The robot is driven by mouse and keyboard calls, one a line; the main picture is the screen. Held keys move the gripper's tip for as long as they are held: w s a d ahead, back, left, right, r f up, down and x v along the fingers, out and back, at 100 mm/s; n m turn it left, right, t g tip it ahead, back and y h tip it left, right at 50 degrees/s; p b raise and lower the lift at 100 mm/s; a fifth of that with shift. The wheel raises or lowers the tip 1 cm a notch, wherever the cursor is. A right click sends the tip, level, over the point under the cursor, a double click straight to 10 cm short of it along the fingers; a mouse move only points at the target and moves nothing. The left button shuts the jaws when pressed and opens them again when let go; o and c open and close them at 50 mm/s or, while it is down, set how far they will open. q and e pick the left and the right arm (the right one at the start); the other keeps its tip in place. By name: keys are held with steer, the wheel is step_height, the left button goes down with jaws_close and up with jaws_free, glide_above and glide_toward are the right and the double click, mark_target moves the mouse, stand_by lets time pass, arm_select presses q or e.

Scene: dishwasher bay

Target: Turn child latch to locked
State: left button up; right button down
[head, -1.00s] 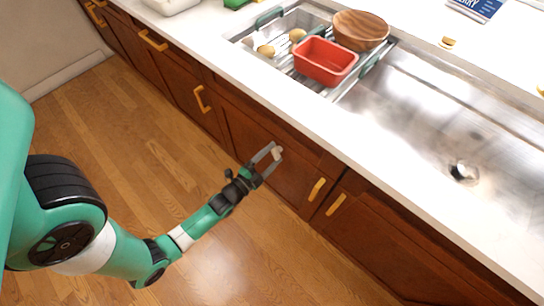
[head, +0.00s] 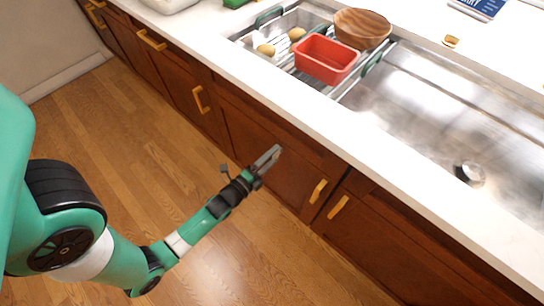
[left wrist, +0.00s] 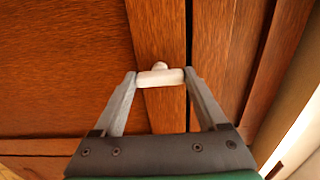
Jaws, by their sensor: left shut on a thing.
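The child latch (left wrist: 160,77) is a small white bar with a rounded nub, mounted on the wooden cabinet front in the left wrist view. It lies across the picture, between the two fingertips. My left gripper (left wrist: 160,78) is shut on its two ends. In the head view my left gripper (head: 270,158) is at the cabinet front below the counter edge, seen nearly edge-on, and it hides the latch. My right gripper is not in view.
Cabinet doors have yellow handles (head: 318,191) to the right of my gripper. Above is the white counter (head: 290,118) with a sink (head: 430,110), a red tub (head: 326,60) and a wooden bowl (head: 362,28). The wooden floor (head: 150,150) is clear.

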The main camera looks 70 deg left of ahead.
arm_select(q)
steer(key=o, duration=1.3)
steer(key=shift+s, duration=0.1)
steer(key=p+v, duration=0.3)
steer(key=v, duration=0.8)
steer(key=shift+s+d, duration=0.15)
steer(key=shift+s, duration=0.1)
